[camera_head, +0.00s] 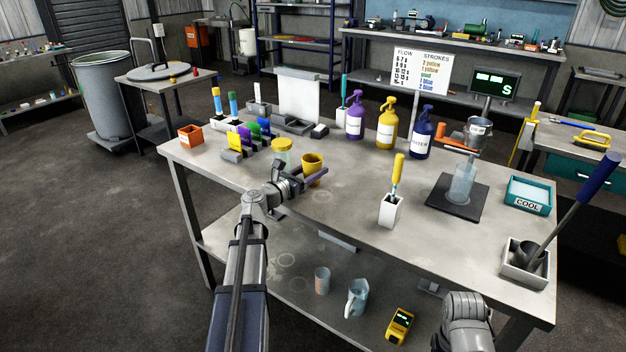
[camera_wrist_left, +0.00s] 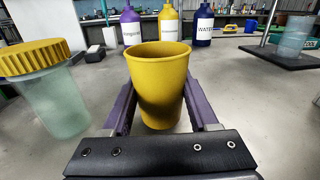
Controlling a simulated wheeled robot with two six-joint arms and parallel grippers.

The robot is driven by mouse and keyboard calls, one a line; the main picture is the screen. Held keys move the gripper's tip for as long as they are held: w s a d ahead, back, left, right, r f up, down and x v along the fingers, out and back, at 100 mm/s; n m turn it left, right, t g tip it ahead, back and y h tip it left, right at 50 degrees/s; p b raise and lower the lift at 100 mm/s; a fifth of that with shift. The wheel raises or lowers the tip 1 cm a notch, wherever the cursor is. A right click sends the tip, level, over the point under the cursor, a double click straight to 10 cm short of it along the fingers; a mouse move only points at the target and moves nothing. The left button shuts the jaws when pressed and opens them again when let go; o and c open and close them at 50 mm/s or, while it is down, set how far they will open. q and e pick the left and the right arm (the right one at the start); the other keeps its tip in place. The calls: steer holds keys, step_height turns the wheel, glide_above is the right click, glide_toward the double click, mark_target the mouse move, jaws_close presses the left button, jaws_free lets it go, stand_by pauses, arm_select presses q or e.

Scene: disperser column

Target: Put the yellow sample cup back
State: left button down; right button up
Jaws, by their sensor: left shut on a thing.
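The yellow sample cup (camera_head: 312,168) is upright at the left-middle of the workbench. My left gripper (camera_head: 307,182) is shut on it, with one finger on each side. In the left wrist view the yellow cup (camera_wrist_left: 158,85) stands between the purple fingers (camera_wrist_left: 160,108), its open rim up. I cannot tell whether its base touches the table. A clear jar with a yellow lid (camera_head: 282,150) stands just to its left; the jar also shows in the left wrist view (camera_wrist_left: 50,95). My right arm shows at the lower right, but its gripper fingers are out of view.
Coloured cards in a holder (camera_head: 233,152) and an orange box (camera_head: 190,135) stand at the left of the bench. Purple (camera_head: 355,120), yellow (camera_head: 386,128) and blue (camera_head: 422,138) bottles stand behind. A white holder (camera_head: 390,212) is to the right. The bench between is clear.

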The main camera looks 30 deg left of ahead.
arm_select(q)
steer(key=shift+f, duration=0.3)
steer(key=shift+f, duration=0.15)
steer(key=shift+c, duration=0.8)
jaws_free()
steer(key=shift+s+r, duration=0.2)
steer(key=v, duration=1.1)
steer(key=shift+s+a, duration=0.1)
steer(key=shift+s, duration=0.2)
